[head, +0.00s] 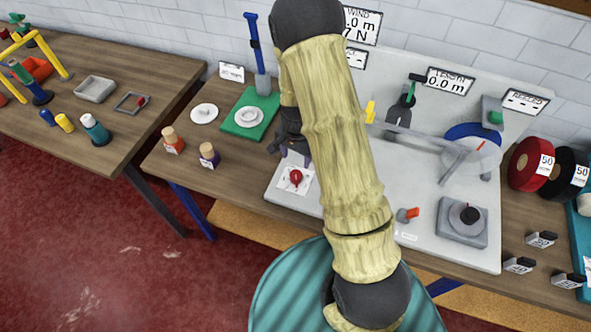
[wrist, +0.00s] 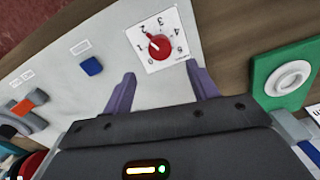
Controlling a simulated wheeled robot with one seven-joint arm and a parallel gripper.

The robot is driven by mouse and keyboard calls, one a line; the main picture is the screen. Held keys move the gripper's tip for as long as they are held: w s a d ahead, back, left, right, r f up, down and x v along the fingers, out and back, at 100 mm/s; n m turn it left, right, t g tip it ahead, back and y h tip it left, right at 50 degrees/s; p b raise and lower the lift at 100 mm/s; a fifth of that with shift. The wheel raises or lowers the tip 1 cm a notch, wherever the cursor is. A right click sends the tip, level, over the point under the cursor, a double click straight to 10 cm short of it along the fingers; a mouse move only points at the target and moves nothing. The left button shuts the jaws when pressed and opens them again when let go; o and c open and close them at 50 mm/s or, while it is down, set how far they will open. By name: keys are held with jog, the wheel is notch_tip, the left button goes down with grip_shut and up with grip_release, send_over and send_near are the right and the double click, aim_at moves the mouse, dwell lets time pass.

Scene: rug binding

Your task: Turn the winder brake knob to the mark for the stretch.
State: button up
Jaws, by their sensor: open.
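The brake knob (wrist: 160,47) is a round red knob on a white square dial plate (wrist: 178,62) with numbers around it. In the wrist view its pointer appears to face the upper left, near the 1 and 2. The mark for the stretch cannot be told. The knob also shows in the head view (head: 295,177), on the left of the light machine board (head: 420,215). My gripper (wrist: 160,69) is open and empty, its two purple fingers apart on the near side of the dial. The knob lies beyond the gap, and I see no contact. In the head view my arm hides part of the gripper.
A green mat (head: 243,127) with a white ring lies left of the board. Two wooden-topped spools (head: 209,154) stand on the table's left.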

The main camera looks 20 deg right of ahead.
aim_at(296, 174)
notch_tip(296, 174, down, 9)
jog(key=shift+r+p, duration=0.2)
jog(key=shift+p, duration=0.7)
jog(key=shift+c, duration=0.2)
jog(key=c, duration=1)
